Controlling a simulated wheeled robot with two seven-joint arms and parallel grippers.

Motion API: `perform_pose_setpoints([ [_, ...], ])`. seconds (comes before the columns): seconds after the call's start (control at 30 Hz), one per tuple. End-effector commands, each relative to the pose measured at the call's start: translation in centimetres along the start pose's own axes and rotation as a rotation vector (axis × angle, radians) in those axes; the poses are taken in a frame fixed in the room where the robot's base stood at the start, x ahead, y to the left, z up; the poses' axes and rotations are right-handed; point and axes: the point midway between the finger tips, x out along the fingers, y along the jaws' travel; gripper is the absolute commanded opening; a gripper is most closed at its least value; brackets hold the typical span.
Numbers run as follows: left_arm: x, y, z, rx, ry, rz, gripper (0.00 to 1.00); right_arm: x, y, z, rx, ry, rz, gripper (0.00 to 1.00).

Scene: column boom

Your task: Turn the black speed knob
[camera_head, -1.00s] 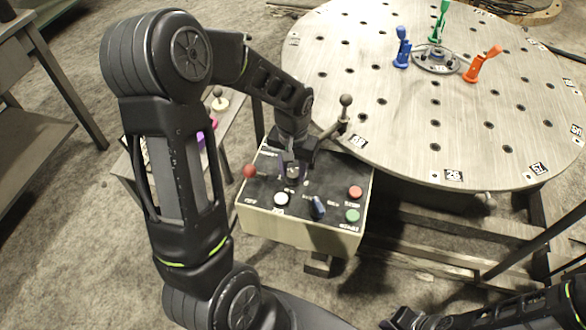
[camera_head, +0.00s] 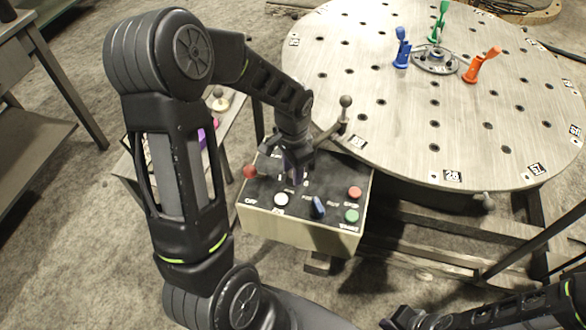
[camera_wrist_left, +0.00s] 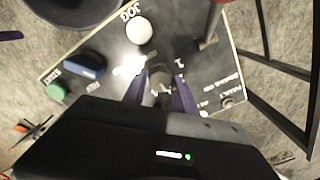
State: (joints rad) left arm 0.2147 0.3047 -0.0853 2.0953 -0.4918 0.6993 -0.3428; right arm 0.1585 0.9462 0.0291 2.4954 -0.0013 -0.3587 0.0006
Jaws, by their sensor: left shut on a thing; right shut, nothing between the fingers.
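The control box (camera_head: 300,238) has a dark sloping top panel. My left gripper (camera_head: 294,172) reaches down onto the panel's upper left part and mostly hides the black speed knob there. In the left wrist view the dark knob (camera_wrist_left: 160,84) stands between the two purple-sided fingers of my left gripper (camera_wrist_left: 160,92), which are shut on it. A numbered scale on the panel shows beside it. My right gripper (camera_head: 425,322) is shut and empty at the bottom edge of the head view, away from the box.
On the panel are a red ball lever (camera_head: 250,171), white button (camera_head: 281,199), blue switch (camera_head: 318,207), red button (camera_head: 355,193) and green button (camera_head: 352,216). A ball-ended lever (camera_head: 345,101) rises behind. A round table (camera_head: 440,120) carries blue, green and orange clamps.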

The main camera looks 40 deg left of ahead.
Motion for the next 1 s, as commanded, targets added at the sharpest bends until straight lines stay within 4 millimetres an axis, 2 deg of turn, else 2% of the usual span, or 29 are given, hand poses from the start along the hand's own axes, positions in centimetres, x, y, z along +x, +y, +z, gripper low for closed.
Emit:
perform_pose_setpoints([
  [0.5, -0.05, -0.07, -0.06, 0.03, 0.002, -0.002, 0.0, -0.05, -0.02, 0.0, 0.0, 0.0, 0.0, 0.0],
  [0.53, -0.05, -0.07, -0.06, 0.029, 0.002, -0.002, 0.36, -0.05, -0.02, 0.0, 0.0, 0.0, 0.0, 0.0],
  [0.77, -0.02, -0.04, -0.03, 0.029, 0.001, -0.001, 0.55, -0.05, -0.02, 0.0, 0.0, 0.0, 0.0, 0.0],
  [1.0, -0.03, -0.02, -0.02, 0.029, 0.001, -0.001, 0.56, -0.05, -0.02, 0.0, 0.0, 0.0, 0.0, 0.0],
])
